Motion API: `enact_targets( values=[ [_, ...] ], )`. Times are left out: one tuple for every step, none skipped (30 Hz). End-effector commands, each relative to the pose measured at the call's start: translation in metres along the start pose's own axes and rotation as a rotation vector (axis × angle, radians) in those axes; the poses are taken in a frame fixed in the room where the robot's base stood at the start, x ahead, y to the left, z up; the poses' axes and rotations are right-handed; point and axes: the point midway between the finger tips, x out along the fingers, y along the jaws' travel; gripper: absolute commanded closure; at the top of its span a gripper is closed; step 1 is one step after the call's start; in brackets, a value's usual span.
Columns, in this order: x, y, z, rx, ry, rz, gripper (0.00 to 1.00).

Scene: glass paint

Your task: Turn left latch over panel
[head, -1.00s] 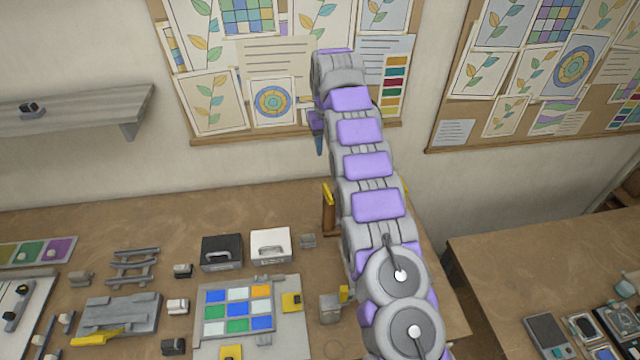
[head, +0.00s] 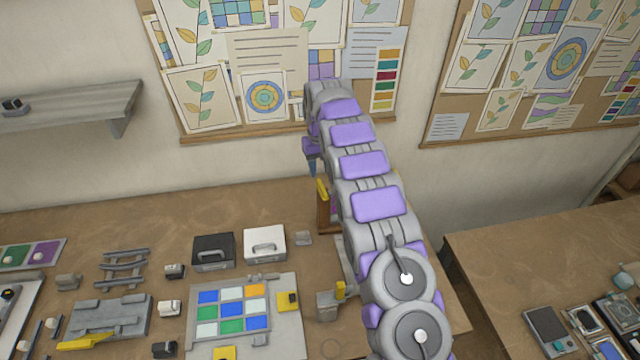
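The panel (head: 231,309), a grid of blue, white, green and orange tiles, lies on a grey board (head: 287,335) at the lower middle of the table. A yellow latch-like piece (head: 288,300) with a dark knob sits at the board's right edge, beside the tiles. Another yellow piece (head: 224,352) is at the near edge, partly cut off by the frame. I cannot tell which one is the left latch. My arm reaches up and away to the right of the panel. My gripper (head: 312,167) hangs at its far end, small and partly hidden, apart from the panel; its fingers are unclear.
A black case (head: 213,252) and a white case (head: 264,244) stand behind the board. A grey block (head: 327,305) with a yellow top is to its right. A wooden holder (head: 328,212) stands near the wall. Grey fixtures (head: 110,318) lie left.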

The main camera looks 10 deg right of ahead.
Motion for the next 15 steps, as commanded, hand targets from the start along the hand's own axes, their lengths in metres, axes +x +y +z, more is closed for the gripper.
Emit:
enact_targets(
  values=[
    [0.010, 0.001, 0.002, 0.001, -0.005, -0.001, 0.62],
    [0.016, 0.002, 0.002, 0.001, -0.006, -0.001, 0.62],
    [0.024, 0.002, 0.002, 0.001, -0.007, -0.002, 0.62],
    [0.029, 0.002, 0.002, 0.001, -0.006, -0.002, 0.62],
    [0.035, 0.002, 0.002, 0.001, -0.006, -0.002, 0.62],
    [0.041, 0.002, 0.002, 0.001, -0.006, -0.002, 0.62],
    [0.045, 0.002, 0.002, 0.001, -0.006, -0.001, 0.62],
    [0.049, 0.002, 0.002, 0.001, -0.005, -0.001, 0.62],
    [0.053, 0.001, 0.001, 0.001, -0.003, 0.000, 0.62],
    [0.056, 0.001, 0.001, 0.001, -0.001, 0.000, 0.62],
    [0.059, 0.001, 0.000, 0.001, 0.000, 0.000, 0.62],
    [0.062, 0.000, 0.000, 0.001, 0.000, 0.001, 0.62],
    [0.064, 0.000, 0.001, 0.001, 0.000, 0.001, 0.62],
    [0.066, 0.000, 0.001, 0.001, 0.000, 0.000, 0.62],
    [0.067, 0.000, 0.001, 0.001, 0.000, 0.000, 0.62]
  ],
)
